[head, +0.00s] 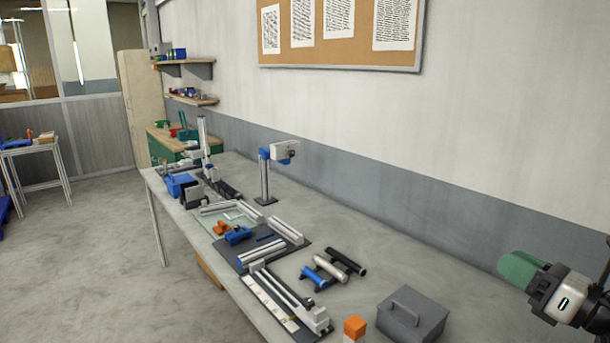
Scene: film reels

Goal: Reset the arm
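My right gripper (521,268) is at the right edge of the head view, raised in front of the wall and above the right part of the bench. Its body is white and black, and a green rounded part shows at its tip. I cannot tell whether the green part is its fingers or a held thing, or whether the fingers are open. My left gripper and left arm are not in view.
A long grey bench (228,302) runs along the wall. It holds a grey lidded box (412,314), an orange-topped block (354,327), dark and silver cylinders (346,262), rail fixtures (285,300) and a blue-and-white stand (265,180). Open floor (90,250) lies left.

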